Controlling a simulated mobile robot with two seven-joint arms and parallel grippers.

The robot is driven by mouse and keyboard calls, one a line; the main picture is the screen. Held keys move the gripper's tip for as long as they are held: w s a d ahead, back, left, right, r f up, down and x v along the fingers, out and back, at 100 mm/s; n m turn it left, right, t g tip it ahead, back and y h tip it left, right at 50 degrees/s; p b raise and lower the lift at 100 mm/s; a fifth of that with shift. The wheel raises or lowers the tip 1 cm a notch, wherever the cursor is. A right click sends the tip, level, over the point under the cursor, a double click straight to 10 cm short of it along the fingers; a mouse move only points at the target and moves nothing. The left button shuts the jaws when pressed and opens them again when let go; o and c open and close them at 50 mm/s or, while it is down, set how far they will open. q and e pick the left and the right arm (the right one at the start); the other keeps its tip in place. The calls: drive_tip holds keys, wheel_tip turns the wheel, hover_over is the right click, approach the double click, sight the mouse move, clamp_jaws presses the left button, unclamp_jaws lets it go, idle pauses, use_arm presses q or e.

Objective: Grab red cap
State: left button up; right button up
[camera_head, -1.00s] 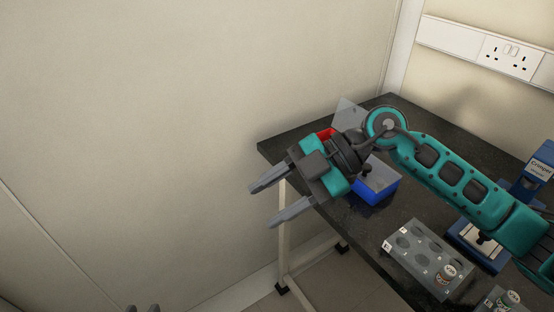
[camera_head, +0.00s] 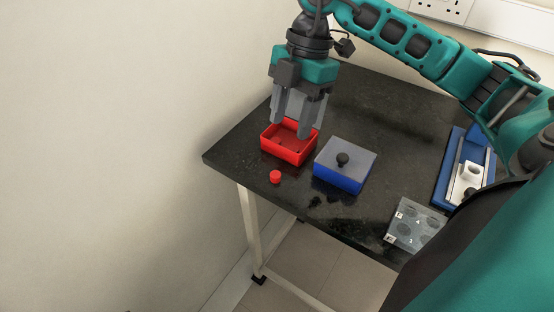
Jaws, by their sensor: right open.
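The red cap (camera_head: 275,177) is a small round red piece lying on the black table, near its left front edge. It is just in front of an open red box (camera_head: 289,155). My right gripper (camera_head: 289,130) is open and points down over the red box, with its fingers in front of the box's back part. The gripper looks empty and is behind and above the red cap, apart from it. My left gripper is not in view.
A blue box (camera_head: 342,182) with a grey lid and black knob stands right of the red box. A grey rack (camera_head: 408,222) and a blue-and-white device (camera_head: 465,170) are farther right. The table's (camera_head: 235,158) left edge is close to the cap.

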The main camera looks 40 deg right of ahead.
sight(276, 174)
drive_tip(key=x, duration=0.4)
drive_tip(key=b+x, duration=0.1)
drive_tip(key=x, duration=0.2)
drive_tip(key=b+x, duration=0.1)
drive_tip(key=x, duration=0.3)
drive_tip(key=shift+w+a+f, duration=0.1)
drive_tip(key=shift+w+f, duration=0.2)
drive_tip(key=shift+f, duration=0.05)
clamp_jaws()
idle(0.4)
